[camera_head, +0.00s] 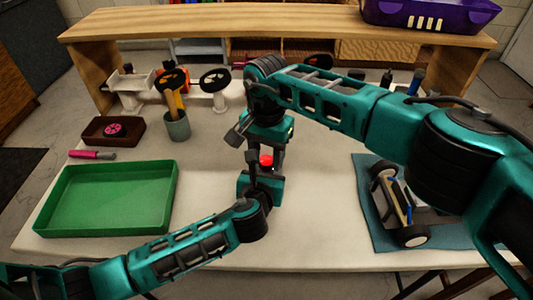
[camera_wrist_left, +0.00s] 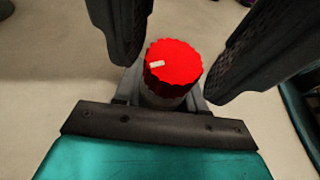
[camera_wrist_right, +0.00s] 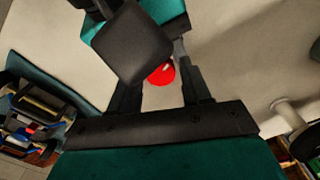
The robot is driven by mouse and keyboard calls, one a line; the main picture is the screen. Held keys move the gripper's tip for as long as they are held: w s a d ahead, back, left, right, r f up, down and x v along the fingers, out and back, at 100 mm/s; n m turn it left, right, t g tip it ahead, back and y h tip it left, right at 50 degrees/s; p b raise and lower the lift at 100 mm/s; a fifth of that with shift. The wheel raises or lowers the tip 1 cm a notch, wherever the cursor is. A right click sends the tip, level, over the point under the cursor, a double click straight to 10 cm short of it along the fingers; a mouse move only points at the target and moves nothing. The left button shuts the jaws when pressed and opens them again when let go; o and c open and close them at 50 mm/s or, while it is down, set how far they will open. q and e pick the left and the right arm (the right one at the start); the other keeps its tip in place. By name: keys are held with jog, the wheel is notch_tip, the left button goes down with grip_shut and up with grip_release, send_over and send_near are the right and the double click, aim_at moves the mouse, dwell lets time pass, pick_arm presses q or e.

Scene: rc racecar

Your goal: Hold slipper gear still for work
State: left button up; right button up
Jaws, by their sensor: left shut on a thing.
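The slipper gear (camera_wrist_left: 173,62) is red with a toothed rim and a pale mark on top. It also shows in the head view (camera_head: 266,160) and the right wrist view (camera_wrist_right: 162,73). My left gripper (camera_head: 262,168) is shut on it from the near side, above the table. My right gripper (camera_head: 267,148) points down from above. Its fingers are spread on either side of the gear, apart from it in the left wrist view. Part of the gear's lower side is hidden by the left gripper.
A green tray (camera_head: 50,202) lies at left. The car (camera_head: 400,205) sits on a teal mat (camera_head: 378,236) at right. A cup (camera_head: 177,126) with tools, a brown box (camera_head: 100,135), a pink-handled tool (camera_head: 90,154) and a wheeled stand (camera_head: 130,90) are farther back. A purple crate (camera_head: 430,16) stands behind.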

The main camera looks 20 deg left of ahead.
aim_at(266, 160)
jog(key=shift+o, duration=0.9)
notch_tip(266, 160, up, 12)
